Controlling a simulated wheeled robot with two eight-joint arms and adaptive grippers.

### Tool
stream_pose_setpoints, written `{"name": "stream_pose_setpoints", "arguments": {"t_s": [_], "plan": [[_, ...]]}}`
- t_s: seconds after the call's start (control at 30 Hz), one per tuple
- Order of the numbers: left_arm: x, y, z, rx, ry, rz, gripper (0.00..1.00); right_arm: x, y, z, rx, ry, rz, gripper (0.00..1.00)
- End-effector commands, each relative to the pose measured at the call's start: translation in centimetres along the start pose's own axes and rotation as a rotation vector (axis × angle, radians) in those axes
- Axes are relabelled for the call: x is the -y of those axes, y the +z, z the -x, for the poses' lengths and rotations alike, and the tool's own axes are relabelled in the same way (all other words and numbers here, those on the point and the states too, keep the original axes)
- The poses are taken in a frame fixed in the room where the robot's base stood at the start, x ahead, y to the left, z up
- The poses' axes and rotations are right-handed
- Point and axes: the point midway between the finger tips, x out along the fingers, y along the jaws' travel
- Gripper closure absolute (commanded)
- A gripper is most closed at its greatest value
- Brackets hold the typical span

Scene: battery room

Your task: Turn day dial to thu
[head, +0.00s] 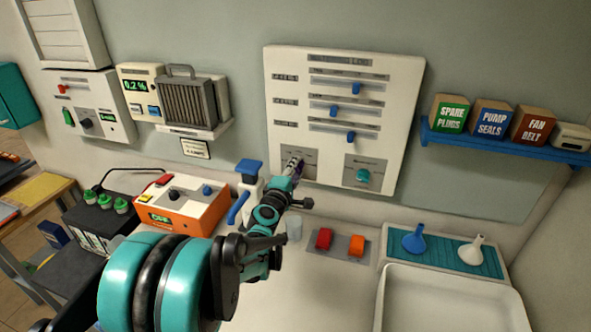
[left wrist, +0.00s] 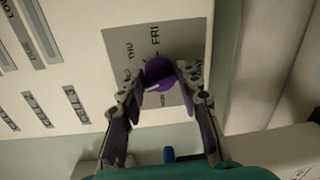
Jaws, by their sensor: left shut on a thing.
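The purple day dial (left wrist: 159,73) sits on a grey plate (left wrist: 178,45) of the white wall panel. In the left wrist view the printed labels THU and FRI show beside it; other labels are small or partly covered. A pale mark shows on the dial's lower left, but I cannot tell which day it points to. My left gripper (left wrist: 160,82) has a finger on each side of the dial and is shut on it. In the head view, my left gripper (head: 293,169) reaches the panel's lower left plate, and mostly hides the dial. My right gripper is out of view.
The white panel (head: 402,75) also carries several blue sliders and a teal knob (head: 362,176). A sink (head: 450,300) and blue shelf (head: 500,148) are on the right.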

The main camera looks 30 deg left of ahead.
Motion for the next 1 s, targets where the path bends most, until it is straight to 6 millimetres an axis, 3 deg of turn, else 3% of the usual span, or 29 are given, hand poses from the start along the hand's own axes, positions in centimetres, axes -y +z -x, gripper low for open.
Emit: {"name": "stream_pose_setpoints", "arguments": {"t_s": [1.0], "plan": [[0.10, 0.02, -0.15, -0.064, -0.011, -0.912, 0.95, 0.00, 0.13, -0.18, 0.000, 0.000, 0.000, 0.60]]}}
